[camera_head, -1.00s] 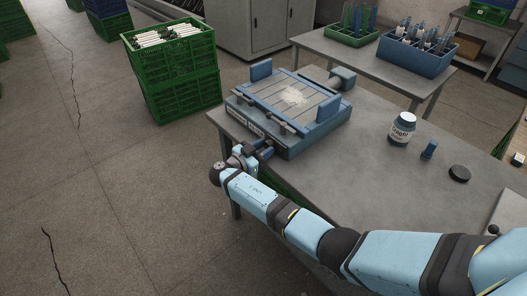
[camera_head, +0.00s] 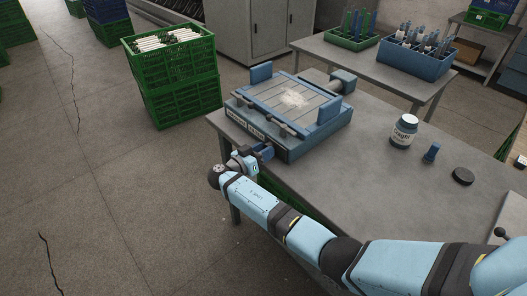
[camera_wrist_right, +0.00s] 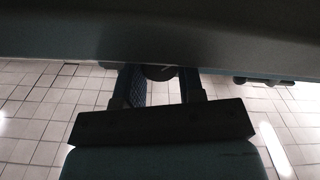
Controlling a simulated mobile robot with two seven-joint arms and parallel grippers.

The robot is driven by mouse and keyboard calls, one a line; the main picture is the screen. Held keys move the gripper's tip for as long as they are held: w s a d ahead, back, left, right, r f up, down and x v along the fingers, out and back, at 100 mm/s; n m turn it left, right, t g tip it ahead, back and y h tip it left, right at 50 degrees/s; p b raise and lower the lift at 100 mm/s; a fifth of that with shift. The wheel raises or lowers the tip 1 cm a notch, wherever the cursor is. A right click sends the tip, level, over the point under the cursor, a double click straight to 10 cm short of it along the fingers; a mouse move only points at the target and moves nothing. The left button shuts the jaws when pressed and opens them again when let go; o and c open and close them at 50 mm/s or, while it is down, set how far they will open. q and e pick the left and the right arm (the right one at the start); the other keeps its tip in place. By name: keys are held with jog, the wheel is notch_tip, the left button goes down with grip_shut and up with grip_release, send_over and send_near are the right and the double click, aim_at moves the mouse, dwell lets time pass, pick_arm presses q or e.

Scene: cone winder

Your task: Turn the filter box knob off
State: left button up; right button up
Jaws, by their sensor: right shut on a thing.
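The filter box (camera_head: 291,143) is a blue box with a light slatted top, standing at the left corner of the grey table. My right gripper (camera_head: 265,151) is at its near front side, low by the table edge, and hides most of the knob in the head view. In the right wrist view the gripper fingers (camera_wrist_right: 161,88) stand on either side of a dark round knob (camera_wrist_right: 158,73) under the box's overhanging edge. The gripper is shut on the knob. The knob's pointer setting cannot be read. My left gripper is not in view.
A labelled jar (camera_head: 404,132), a small blue bottle (camera_head: 431,153) and a black disc (camera_head: 462,176) stand on the table's right part. Stacked green crates (camera_head: 178,85) stand on the floor to the left. The table's middle is clear.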

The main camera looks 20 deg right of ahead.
jog(key=o, duration=0.6)
jog(key=shift+o, duration=0.2)
jog(key=shift+a, duration=0.1)
jog(key=b+v, duration=0.1)
jog(key=v, duration=1.2)
jog(key=shift+s+a, duration=0.15)
jog(key=shift+a, duration=0.2)
